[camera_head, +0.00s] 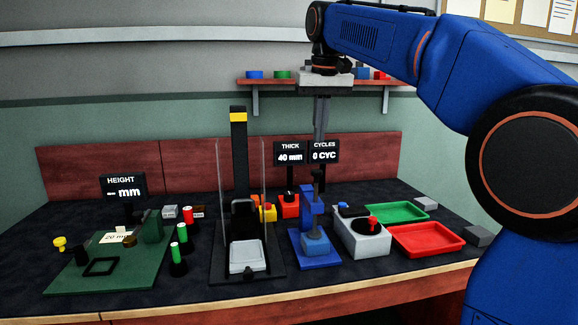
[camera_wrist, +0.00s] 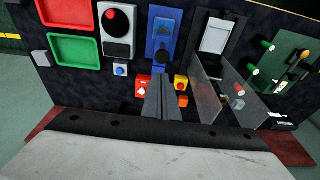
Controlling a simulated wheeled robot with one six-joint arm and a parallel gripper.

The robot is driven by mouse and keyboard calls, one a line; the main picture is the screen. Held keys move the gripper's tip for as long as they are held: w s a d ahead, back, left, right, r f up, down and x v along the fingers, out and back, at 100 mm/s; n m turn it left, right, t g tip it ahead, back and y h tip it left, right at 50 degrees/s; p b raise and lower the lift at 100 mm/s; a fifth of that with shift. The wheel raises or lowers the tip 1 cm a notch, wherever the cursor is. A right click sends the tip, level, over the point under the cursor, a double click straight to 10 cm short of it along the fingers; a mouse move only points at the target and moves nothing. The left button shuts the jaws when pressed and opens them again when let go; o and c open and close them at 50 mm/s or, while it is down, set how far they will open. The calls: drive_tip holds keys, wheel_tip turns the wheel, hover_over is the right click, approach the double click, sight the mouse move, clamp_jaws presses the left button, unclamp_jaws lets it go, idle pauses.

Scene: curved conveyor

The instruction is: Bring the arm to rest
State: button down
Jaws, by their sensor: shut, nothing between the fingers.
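My blue arm reaches in from the right in the head view and bends down at its wrist. My gripper (camera_head: 319,158) hangs from it above the back of the workbench, in front of the display panels. In the wrist view the grey fingers (camera_wrist: 161,80) are together, with nothing between them. The gripper is apart from the bench top (camera_head: 200,285) and holds no object.
Below stand a clear-walled press (camera_head: 247,257), a blue clamp device (camera_head: 315,243), a grey box with a red button (camera_head: 362,238), a green tray (camera_head: 401,212) and a red tray (camera_head: 428,239). A green board (camera_head: 75,280) lies left. A shelf (camera_head: 270,82) is behind.

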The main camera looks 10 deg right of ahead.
drive_tip(key=s+d+f+t, duration=0.1)
drive_tip(key=s+d+f, duration=0.2)
drive_tip(key=s+f, duration=1.3)
drive_tip(key=s+d+f+t, duration=0.1)
drive_tip(key=s+d+f, duration=0.2)
drive_tip(key=s+f, duration=1.3)
wheel_tip(320, 180, down, 3)
drive_tip(key=shift+s+d+r, duration=0.1)
drive_tip(key=shift+s+d, duration=0.25)
drive_tip(key=shift+d, duration=0.05)
